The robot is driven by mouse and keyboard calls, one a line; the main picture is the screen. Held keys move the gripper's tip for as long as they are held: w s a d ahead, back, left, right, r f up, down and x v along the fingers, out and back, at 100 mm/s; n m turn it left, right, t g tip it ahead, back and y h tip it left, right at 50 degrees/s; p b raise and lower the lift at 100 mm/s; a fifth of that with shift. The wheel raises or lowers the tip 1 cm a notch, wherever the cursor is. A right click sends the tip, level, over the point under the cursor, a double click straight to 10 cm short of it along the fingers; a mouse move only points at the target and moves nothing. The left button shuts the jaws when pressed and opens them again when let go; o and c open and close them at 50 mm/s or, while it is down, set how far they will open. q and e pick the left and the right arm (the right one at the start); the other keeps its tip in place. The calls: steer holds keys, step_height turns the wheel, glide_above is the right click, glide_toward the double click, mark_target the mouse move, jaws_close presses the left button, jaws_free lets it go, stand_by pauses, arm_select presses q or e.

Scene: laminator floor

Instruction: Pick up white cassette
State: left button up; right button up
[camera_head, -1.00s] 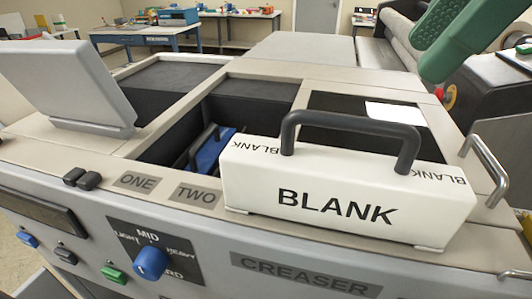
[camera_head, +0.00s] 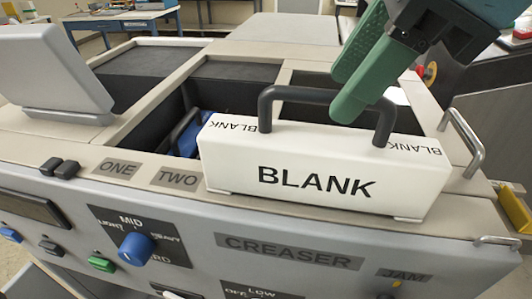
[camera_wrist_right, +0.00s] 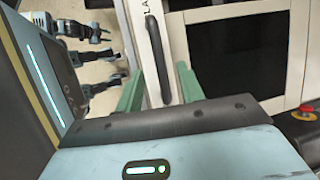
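The white cassette (camera_head: 322,178), marked BLANK, stands upright on the front ledge of the creaser machine, with a dark arched handle (camera_head: 285,93) on top. My right gripper (camera_head: 346,92) is open, its green fingers at the handle's top bar, toward its right side. In the right wrist view the handle (camera_wrist_right: 156,60) shows between the two green fingers (camera_wrist_right: 158,92), with gaps beside it; contact is not visible. The cassette is seen only in part there. My left gripper is not seen in the head view.
Open bays lie behind the cassette; a blue cassette (camera_head: 188,135) with a dark handle sits in the middle one. A metal grab handle (camera_head: 466,145) stands close at right. A grey screen (camera_head: 50,70) is at left, and a blue knob (camera_head: 136,248) is on the front panel.

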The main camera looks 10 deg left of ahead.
steer(key=shift+x, duration=0.9)
steer(key=shift+w, duration=0.1)
jaws_close()
stand_by(0.6)
